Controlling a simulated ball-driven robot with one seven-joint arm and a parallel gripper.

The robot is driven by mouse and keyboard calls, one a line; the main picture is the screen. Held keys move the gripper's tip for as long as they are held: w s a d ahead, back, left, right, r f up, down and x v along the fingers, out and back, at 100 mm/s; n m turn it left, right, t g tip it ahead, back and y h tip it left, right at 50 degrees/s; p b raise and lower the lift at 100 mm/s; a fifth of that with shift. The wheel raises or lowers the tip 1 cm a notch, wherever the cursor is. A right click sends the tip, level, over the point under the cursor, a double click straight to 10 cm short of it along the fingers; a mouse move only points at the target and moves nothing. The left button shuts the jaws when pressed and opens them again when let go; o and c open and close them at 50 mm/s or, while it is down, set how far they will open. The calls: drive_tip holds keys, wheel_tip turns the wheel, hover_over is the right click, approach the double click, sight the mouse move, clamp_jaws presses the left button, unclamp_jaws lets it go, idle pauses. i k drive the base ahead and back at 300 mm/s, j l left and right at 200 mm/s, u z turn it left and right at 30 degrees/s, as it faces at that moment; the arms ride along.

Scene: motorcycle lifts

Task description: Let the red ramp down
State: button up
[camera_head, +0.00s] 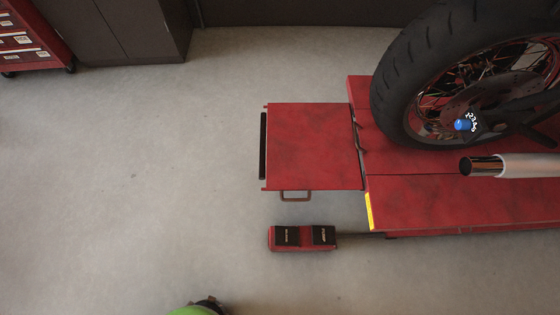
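The red ramp (312,146) is a flat square panel at the left end of the red motorcycle lift (436,201). It extends out to the left and looks roughly level with the lift deck, though its exact tilt is hard to tell from above. A black strip (263,146) runs along its outer left edge.
A red pedal unit (301,238) with two black pedals lies on the floor near the ramp. A motorcycle wheel (396,78) stands on the lift. Dark cabinets (125,28) and a red tool chest (22,42) are at the back left. The floor left of the ramp is clear.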

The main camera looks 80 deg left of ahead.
sight(310, 146)
drive_tip(key=u, duration=1.3)
drive_tip(key=l+u, duration=0.4)
drive_tip(key=k+l+u, duration=0.1)
drive_tip(key=l+u, duration=0.25)
drive_tip(key=k+l+u, duration=0.15)
drive_tip(key=l+u, duration=0.25)
